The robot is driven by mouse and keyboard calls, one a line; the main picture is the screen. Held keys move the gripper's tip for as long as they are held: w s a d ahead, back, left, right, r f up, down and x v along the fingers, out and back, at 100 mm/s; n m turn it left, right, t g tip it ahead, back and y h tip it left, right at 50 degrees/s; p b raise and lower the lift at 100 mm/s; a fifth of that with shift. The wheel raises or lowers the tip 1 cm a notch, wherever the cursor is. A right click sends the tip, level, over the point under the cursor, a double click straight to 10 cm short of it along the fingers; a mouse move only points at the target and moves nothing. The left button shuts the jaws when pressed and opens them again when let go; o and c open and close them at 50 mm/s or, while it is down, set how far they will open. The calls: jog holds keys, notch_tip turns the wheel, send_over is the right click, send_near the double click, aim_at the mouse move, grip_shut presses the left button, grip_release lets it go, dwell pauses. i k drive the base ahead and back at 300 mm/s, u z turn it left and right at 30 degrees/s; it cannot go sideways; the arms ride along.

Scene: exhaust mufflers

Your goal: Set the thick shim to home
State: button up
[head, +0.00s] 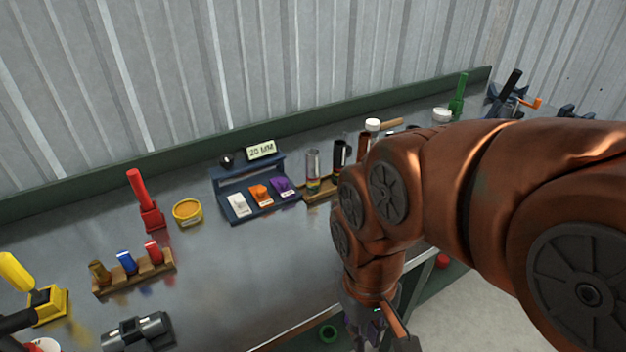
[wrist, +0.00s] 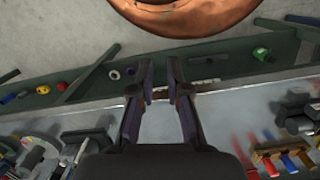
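A dark blue stepped stand (head: 225,180) sits on the bench in the head view, with a "20 MM" sign (head: 261,150) at its top. On its sloped front are a white piece (head: 238,204), an orange piece (head: 260,195) and a purple piece (head: 282,187), each with a small label too small to read. I cannot tell which of them is the thick shim, nor which place is home. My gripper (wrist: 160,68) shows two dark fingers with an empty gap between the tips. In the head view it hangs at the bench's front edge, right of and nearer than the stand, partly hidden by my arm.
A yellow ring-shaped tin (head: 187,212) and a red clamp (head: 151,216) stand left of the stand. A wooden rack (head: 132,280) holds brown, blue and red pieces. Cylinders in a wooden block (head: 318,194) stand to its right. The bench middle (head: 230,265) is clear.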

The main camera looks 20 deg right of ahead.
aim_at(280, 184)
jog(key=z, duration=0.25)
jog(key=k, duration=0.65)
jog(key=u, duration=1.2)
jog(key=i, duration=0.5)
